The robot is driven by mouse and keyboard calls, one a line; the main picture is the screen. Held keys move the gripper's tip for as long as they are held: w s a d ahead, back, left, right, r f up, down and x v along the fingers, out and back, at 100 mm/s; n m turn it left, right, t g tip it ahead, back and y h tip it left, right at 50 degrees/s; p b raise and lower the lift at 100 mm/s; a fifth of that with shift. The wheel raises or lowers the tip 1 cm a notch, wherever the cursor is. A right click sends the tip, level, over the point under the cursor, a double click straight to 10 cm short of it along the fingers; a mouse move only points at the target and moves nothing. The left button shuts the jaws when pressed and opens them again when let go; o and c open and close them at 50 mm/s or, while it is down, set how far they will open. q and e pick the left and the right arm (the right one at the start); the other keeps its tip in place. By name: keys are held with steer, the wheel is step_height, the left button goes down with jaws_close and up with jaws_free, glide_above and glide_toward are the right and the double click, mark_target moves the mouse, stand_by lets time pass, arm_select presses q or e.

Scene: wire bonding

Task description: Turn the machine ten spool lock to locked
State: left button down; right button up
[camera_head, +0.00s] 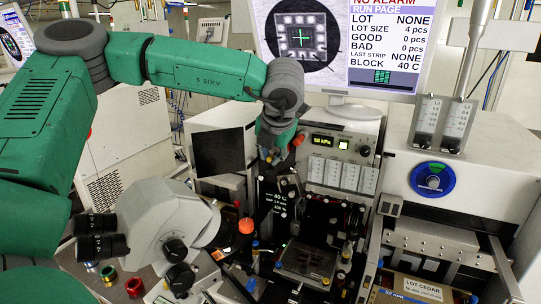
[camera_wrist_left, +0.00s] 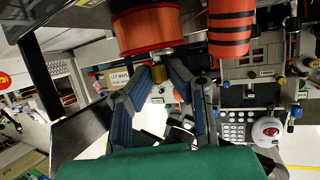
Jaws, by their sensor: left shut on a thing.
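My left gripper (camera_head: 270,155) reaches down from the upper middle of the head view to the front of the machine. In the left wrist view its fingers (camera_wrist_left: 164,74) converge just below a copper-red wire spool (camera_wrist_left: 150,30) and close on a small part at the spool's end, which I take to be the spool lock. The fingers cover most of this part, so its turn position cannot be read. A brass-coloured piece (camera_wrist_left: 153,92) shows between the fingers. My right gripper is not in view.
A microscope (camera_head: 165,225) stands at the lower left. A monitor (camera_head: 340,45) hangs above a pressure panel (camera_head: 343,143). A blue round dial (camera_head: 433,179) sits at the right. An orange-and-black striped cylinder (camera_wrist_left: 231,28) is close to the spool. The space around the gripper is crowded.

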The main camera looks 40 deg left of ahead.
arm_select(q)
steer(key=y, duration=0.3)
steer(key=m+g+y, duration=0.1)
steer(key=shift+w+d+f, duration=0.15)
steer(key=shift+d, duration=0.15)
steer(key=y, duration=0.1)
steer(key=y+b, duration=0.1)
steer(key=shift+d+f+m+g+y, duration=0.2)
steer(key=shift+m+g+y, duration=0.1)
steer(key=shift+y, duration=0.1)
steer(key=m+y+b, duration=0.1)
steer(key=y+b, duration=0.1)
steer(key=f+m+y+b, duration=0.1)
steer(key=y+b, duration=0.4)
steer(key=shift+f+m+y+b, duration=0.25)
steer(key=shift+m+y+b, duration=0.05)
steer(key=shift+m+b, duration=0.1)
steer(key=c, duration=1.5)
jaws_free()
steer(key=shift+c, duration=0.2)
steer(key=shift+d, duration=0.1)
steer(key=shift+r, duration=0.1)
